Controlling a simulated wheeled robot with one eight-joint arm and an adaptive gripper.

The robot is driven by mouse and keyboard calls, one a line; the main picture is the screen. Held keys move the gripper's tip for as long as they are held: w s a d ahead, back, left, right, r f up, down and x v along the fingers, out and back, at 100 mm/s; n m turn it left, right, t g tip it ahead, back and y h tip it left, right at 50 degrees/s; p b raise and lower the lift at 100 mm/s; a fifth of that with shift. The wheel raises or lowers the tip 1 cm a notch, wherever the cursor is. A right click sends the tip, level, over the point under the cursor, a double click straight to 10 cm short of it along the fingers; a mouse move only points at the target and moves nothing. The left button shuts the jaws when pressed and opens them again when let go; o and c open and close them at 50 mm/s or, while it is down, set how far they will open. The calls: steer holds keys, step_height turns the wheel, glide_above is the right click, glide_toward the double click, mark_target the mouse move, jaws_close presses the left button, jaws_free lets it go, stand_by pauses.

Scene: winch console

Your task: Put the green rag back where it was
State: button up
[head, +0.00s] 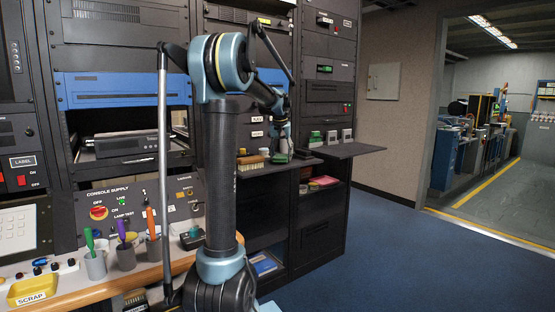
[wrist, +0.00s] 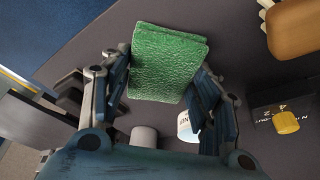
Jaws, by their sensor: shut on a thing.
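The green rag (wrist: 168,62) is a folded, textured green cloth between the two fingers of my gripper (wrist: 163,88) in the wrist view. The fingers are closed on its sides, and a dark shelf surface lies beneath it. In the head view my gripper (head: 281,148) is low over the dark shelf of the middle rack, with the green rag (head: 279,158) small and partly hidden at its tip. I cannot tell whether the rag touches the shelf.
A wooden-backed brush (head: 250,160) lies left of my gripper; its brown part (wrist: 293,27) shows in the wrist view. A black box with a yellow knob (wrist: 287,122) is nearby. Small blocks (head: 331,137) stand to the right. A pink item (head: 323,181) lies on a lower shelf.

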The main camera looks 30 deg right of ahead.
mark_target(280, 157)
steer(key=shift+f, duration=0.5)
steer(key=o, duration=0.9)
steer(key=shift+o, duration=0.2)
steer(key=v, duration=1.2)
